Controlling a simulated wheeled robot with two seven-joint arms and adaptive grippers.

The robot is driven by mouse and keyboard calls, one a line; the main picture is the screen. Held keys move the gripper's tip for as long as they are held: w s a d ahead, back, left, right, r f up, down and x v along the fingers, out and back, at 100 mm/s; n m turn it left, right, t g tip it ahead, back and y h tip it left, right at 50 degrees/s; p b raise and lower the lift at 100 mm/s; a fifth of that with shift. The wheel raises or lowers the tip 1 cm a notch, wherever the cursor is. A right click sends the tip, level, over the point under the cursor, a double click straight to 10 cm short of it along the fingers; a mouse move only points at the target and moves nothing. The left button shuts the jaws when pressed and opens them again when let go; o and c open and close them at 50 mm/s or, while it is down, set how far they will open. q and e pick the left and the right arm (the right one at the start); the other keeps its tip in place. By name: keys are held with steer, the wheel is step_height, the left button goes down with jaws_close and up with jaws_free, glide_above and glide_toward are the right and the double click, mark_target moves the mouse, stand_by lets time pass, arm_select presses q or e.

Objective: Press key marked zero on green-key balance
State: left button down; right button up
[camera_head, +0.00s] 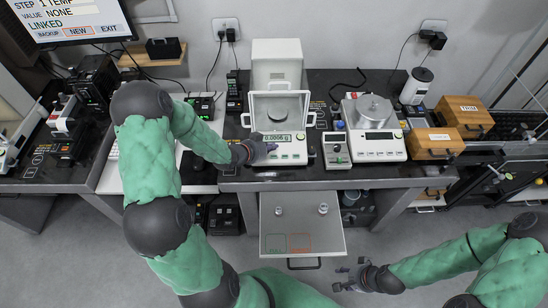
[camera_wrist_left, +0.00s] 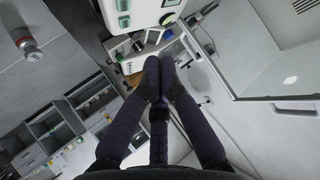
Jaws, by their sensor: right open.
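A white balance (camera_head: 280,148) with a draft shield and a round pan (camera_head: 277,114) stands on the dark bench. Its lit green display (camera_head: 276,138) reads about 0.0056 g. A second white balance (camera_head: 378,142) with an open round pan stands to its right. Contact with a key cannot be told. My right gripper (camera_head: 350,277) is open and empty, low over the floor.
A tray (camera_head: 301,221) with two small metal weights juts out below the bench. A small white instrument (camera_head: 336,149) stands between the balances. Wooden boxes (camera_head: 434,143) are at the right, and a monitor (camera_head: 70,18) is at the upper left.

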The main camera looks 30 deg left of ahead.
arm_select(q)
steer(key=shift+w+a+f+b, duration=0.25)
steer(key=shift+f+b, duration=0.55)
steer(key=shift+f, duration=0.4)
steer(key=shift+w+a+f+b, duration=0.1)
steer(key=shift+w+f+b, duration=0.3)
steer(key=shift+f+b, duration=0.6)
steer(key=shift+w+a+f+b, duration=0.25)
steer(key=shift+f+b, duration=0.35)
steer(key=shift+f, duration=0.8)
steer(key=shift+f, duration=0.1)
steer(key=shift+w+f+b, duration=0.15)
steer(key=shift+f+b, duration=0.15)
steer(key=shift+f, duration=0.3)
steer(key=shift+r, duration=0.75)
steer(key=shift+p, duration=0.3)
steer(key=r+p, duration=0.1)
steer(key=s+r+p, duration=0.1)
steer(key=r, duration=0.1)
steer(key=d+r+p, duration=0.1)
steer(key=shift+s+r, duration=0.25)
steer(key=shift+r, duration=0.15)
